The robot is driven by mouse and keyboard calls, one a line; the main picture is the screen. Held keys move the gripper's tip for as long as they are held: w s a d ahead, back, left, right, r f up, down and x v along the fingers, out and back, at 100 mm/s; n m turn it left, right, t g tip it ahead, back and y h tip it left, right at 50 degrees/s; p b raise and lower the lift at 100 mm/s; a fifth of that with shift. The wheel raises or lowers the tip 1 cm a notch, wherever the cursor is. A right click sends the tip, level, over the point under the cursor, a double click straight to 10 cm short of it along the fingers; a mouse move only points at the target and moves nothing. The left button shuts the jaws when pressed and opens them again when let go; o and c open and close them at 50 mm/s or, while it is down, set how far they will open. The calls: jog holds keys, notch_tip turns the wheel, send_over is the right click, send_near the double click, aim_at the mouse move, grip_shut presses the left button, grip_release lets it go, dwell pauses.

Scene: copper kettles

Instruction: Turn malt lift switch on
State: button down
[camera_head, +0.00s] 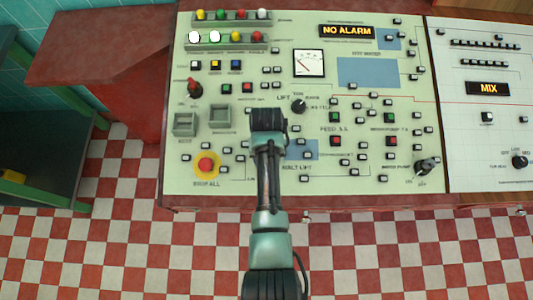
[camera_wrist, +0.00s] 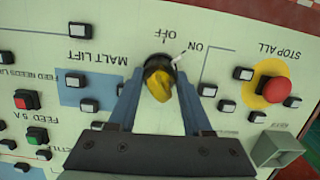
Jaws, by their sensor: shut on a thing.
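The malt lift switch (camera_wrist: 161,86) is a dark round knob with a yellow grip, seen upside down in the wrist view. Its white pointer stands between the OFF and ON labels, tilted towards ON. My gripper (camera_wrist: 159,80) is shut on this switch, with one finger on each side of the knob. In the head view my arm covers the switch, and the fingertips are hidden there.
A red stop-all button (camera_wrist: 273,86) on a yellow ring sits beside the switch; it also shows in the head view (camera_head: 207,165).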

jog(key=shift+w+m, duration=0.15)
jog(key=shift+m, duration=0.25)
dwell(0.4)
jog(key=shift+c, duration=1.7)
grip_release()
jog(key=shift+r, duration=0.1)
notch_tip(320, 180, up, 13)
